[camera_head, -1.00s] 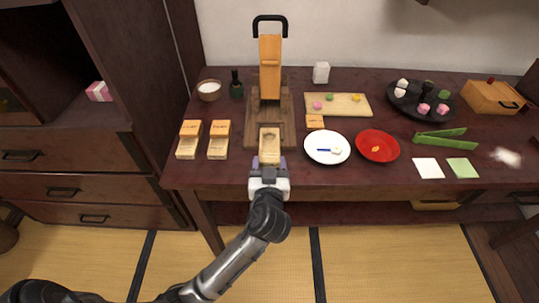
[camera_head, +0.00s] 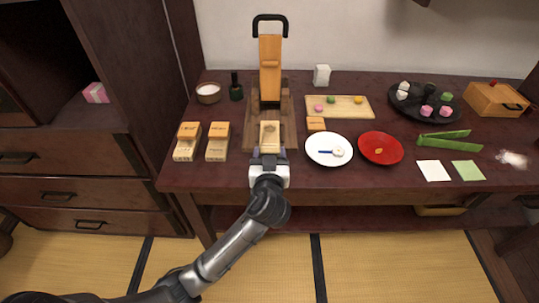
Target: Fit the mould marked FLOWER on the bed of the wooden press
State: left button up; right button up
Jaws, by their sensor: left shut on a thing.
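The wooden press (camera_head: 284,133) stands at the back left of the table, its orange lever (camera_head: 270,68) with a black handle raised upright. My left gripper (camera_head: 269,151) is shut on the near end of a pale wooden mould (camera_head: 270,137) with a hollow in its top. This mould is over the front part of the press bed; I cannot tell whether it touches the bed. The markings are too small to read. My right gripper is out of view.
A small orange block (camera_head: 316,124) lies right of the press. A white plate (camera_head: 329,150), a red plate (camera_head: 380,148) and a board with sweets (camera_head: 339,107) are further right. A bowl (camera_head: 208,93) and a dark bottle (camera_head: 236,86) stand behind the left moulds.

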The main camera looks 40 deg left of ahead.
pick_arm(q)
jog(key=shift+w+a+f, duration=0.1)
jog(key=shift+f, duration=0.2)
jog(key=o, duration=0.8)
